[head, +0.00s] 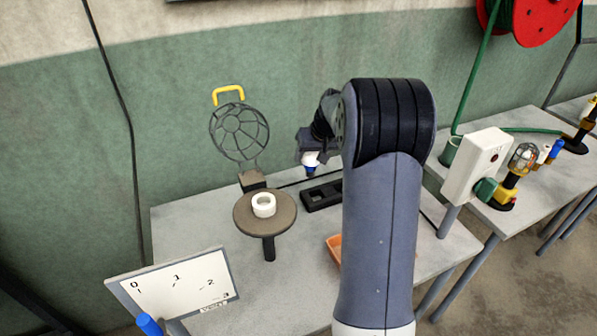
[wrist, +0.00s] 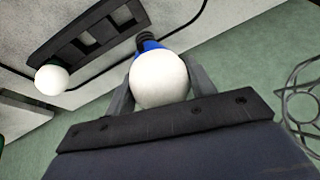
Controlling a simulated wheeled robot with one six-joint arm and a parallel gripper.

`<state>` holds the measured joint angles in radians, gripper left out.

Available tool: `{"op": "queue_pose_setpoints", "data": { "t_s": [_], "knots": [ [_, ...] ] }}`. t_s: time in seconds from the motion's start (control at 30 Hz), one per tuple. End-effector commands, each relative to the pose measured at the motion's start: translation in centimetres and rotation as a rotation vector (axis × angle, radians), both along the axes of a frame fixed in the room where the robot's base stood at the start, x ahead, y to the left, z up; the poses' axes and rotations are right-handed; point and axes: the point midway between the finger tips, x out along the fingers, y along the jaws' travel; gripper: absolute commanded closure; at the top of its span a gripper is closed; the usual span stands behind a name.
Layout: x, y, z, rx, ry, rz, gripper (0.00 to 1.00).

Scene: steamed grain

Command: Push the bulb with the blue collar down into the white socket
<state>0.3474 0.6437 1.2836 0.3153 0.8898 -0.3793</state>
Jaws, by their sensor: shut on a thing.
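The bulb with the blue collar (head: 310,168) is held off the table by my gripper (head: 312,158), its collar end pointing down. In the wrist view the round white glass of this bulb (wrist: 158,82) sits between my two fingers, with its blue collar and dark base beyond. My gripper is shut on it. The white socket (head: 263,200) is a short ring on a round brown stand (head: 247,224). The bulb is to the right of the socket and higher in the head picture, apart from it. The socket is not clearly seen in the wrist view.
A wire cage (head: 239,133) with a yellow hook stands open behind the socket. A black slotted rack (head: 322,195) lies right of the stand. Another white bulb (wrist: 52,80) shows in the wrist view. An orange tray (head: 335,246) is partly hidden by my arm. A board (head: 172,290) stands front left.

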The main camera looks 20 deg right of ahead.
Motion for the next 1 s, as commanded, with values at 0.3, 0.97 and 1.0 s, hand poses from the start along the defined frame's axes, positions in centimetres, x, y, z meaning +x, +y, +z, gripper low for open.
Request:
{"op": "queue_pose_setpoints", "data": {
  "t_s": [0.3,0.97,1.0],
  "knots": [
    [-5.8,10.0,10.3,0.000,-0.005,0.234,0.71],
    [-13.7,17.5,16.2,0.001,-0.001,0.457,0.71],
    [-13.6,17.5,15.9,0.001,-0.001,0.457,0.71]
  ]
}}
